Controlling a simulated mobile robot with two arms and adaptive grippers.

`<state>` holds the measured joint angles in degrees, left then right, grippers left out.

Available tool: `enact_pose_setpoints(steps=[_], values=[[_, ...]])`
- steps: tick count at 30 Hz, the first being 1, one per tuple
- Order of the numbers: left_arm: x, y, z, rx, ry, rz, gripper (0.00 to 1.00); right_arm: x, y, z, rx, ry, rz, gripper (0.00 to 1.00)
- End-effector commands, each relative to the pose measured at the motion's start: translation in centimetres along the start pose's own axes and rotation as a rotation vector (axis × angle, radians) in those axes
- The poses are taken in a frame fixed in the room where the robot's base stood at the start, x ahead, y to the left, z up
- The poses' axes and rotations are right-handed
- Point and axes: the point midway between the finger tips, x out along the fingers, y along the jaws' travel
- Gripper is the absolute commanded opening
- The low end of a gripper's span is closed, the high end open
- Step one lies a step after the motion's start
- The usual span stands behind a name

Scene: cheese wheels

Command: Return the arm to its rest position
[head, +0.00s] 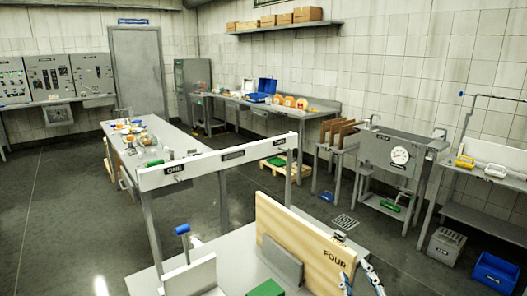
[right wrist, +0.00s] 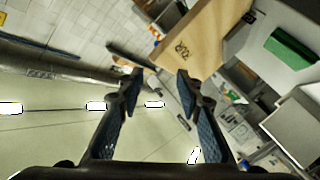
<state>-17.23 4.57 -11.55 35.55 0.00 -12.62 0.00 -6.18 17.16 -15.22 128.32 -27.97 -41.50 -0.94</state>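My right gripper (head: 357,274) is at the bottom right of the head view, beside the right end of a wooden board marked FOUR (head: 297,243). In the right wrist view, the two dark blue-padded fingers of my right gripper (right wrist: 159,78) are spread apart with nothing between them. The FOUR board (right wrist: 195,42) shows beyond the fingertips there. I cannot tell the exact gap between the gripper and the board. My left gripper is not in view.
The near bench (head: 225,262) bears the board, a green block (head: 266,289) and a blue-handled lever (head: 183,230). A white beam marked ONE (head: 205,169) spans above its far side. A long table (head: 181,146) stands beyond. Open floor (head: 70,220) lies left.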

Motion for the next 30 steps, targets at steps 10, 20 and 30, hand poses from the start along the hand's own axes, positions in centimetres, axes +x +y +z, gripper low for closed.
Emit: enact_pose_setpoints(steps=[10,20,30], values=[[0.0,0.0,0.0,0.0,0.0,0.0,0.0,-14.2,-10.8,16.4,0.327,-0.682,-0.324,0.33],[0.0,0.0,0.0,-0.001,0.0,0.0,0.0,-26.7,-16.0,20.2,0.448,-1.043,-0.543,0.33],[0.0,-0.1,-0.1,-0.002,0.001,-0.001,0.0,-24.8,-22.2,26.9,0.438,-1.091,-0.568,0.33]])
